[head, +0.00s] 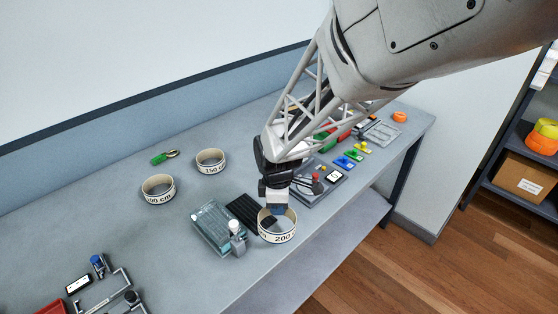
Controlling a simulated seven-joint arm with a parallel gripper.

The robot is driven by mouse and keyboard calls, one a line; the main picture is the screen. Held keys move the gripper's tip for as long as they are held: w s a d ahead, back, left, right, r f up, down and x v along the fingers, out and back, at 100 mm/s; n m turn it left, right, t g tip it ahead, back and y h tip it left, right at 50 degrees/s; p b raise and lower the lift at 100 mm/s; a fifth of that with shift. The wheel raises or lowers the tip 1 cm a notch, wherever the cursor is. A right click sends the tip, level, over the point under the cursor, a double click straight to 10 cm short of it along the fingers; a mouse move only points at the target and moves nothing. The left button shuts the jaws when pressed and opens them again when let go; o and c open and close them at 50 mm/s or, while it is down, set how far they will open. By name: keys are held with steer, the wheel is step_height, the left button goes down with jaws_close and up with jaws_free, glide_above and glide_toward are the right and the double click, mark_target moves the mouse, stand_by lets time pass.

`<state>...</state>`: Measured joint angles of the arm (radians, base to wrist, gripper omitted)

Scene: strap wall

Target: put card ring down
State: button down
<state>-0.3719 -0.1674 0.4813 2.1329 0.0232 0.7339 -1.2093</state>
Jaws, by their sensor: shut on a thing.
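The fingertips are partly hidden by the ring and gripper body. I cannot tell whether the ring touches the table. Two similar rings stand apart at the left: one marked "00 cm" (159,190) and one marked "150" (210,162).
A clear-lidded box (213,228) and a black ribbed pad (246,213) lie just left of the ring. A grey panel with knobs (322,186) is to its right. A green clip (163,157) lies farther back.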

steer(key=w+a+r+m, duration=0.1)
steer(key=w+a+m, duration=0.1)
steer(key=w, duration=1.2)
steer(key=w+a+r+m, duration=0.2)
steer(key=w+a, duration=0.1)
steer(key=w, duration=1.2)
steer(key=w+a+r+m, duration=0.1)
steer(key=w+a+r, duration=0.1)
steer(key=w, duration=1.3)
steer(key=shift+a+m, duration=0.4)
steer(key=shift+a, duration=0.05)
steer(key=shift+r, duration=0.1)
steer(key=shift+f, duration=3.1)
steer(key=shift+f, duration=1.9)
steer(key=shift+f, duration=0.15)
